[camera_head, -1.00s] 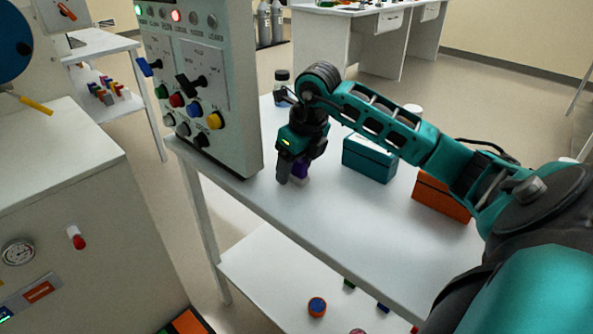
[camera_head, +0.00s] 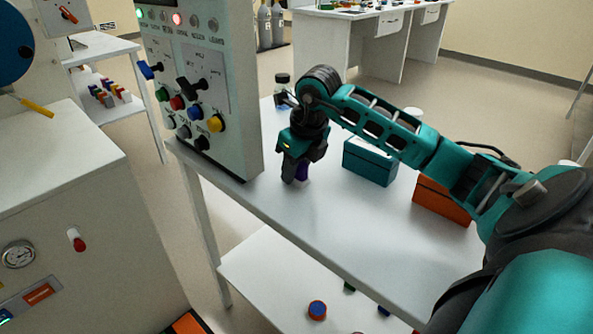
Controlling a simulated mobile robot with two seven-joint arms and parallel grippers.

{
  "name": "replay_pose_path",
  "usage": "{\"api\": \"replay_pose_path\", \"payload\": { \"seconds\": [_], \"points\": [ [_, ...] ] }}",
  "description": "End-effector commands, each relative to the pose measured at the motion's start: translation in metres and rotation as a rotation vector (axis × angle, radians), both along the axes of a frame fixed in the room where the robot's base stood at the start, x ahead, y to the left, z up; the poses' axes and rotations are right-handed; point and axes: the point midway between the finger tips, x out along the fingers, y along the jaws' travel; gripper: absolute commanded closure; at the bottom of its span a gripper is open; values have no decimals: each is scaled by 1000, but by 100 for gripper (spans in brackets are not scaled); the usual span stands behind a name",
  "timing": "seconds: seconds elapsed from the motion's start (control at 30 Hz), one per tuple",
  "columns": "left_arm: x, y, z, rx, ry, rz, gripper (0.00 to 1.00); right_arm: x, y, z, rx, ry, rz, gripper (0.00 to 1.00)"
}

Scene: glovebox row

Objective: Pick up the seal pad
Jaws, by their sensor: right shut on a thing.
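My right gripper (camera_head: 294,176) points down at the white table (camera_head: 345,222), close to the front of the control panel. My left gripper is not in view.
The grey control panel (camera_head: 228,75) with knobs and buttons stands just left of the gripper. A teal box (camera_head: 369,164) and an orange box (camera_head: 440,200) stand to the right. A dark-capped jar (camera_head: 282,90) is behind. The front tabletop is clear.

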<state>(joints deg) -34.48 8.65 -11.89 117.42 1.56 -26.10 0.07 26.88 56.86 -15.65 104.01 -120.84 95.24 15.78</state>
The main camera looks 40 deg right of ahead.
Motion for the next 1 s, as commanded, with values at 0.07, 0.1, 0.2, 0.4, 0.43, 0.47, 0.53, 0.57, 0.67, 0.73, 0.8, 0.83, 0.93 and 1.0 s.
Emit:
{"api": "replay_pose_path", "payload": {
  "seconds": [0.07,0.1,0.2,0.4,0.43,0.47,0.53,0.57,0.67,0.73,0.8,0.83,0.93,1.0],
  "points": [
    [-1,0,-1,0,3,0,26,0,0,1,0,-1,0,98],
    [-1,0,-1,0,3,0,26,0,0,2,-1,-1,0,98],
    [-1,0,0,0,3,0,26,0,0,7,-1,-2,0,98],
    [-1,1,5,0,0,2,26,1,-1,33,-1,-4,-1,98],
    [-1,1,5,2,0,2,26,1,0,39,-1,-5,0,98],
    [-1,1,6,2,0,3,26,1,0,46,0,-6,0,98],
    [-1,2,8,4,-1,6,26,1,-1,62,-2,-6,0,98],
    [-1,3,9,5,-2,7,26,1,0,70,-2,-6,0,98],
    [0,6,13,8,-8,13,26,1,0,97,0,-6,0,98],
    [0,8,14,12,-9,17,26,1,0,115,0,-6,0,98],
    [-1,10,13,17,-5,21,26,1,0,131,0,-5,0,98],
    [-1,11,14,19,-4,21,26,1,0,138,1,-6,0,98],
    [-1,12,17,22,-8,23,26,1,0,158,1,-4,1,98],
    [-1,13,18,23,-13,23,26,1,0,169,0,-3,0,98]
  ]
}}
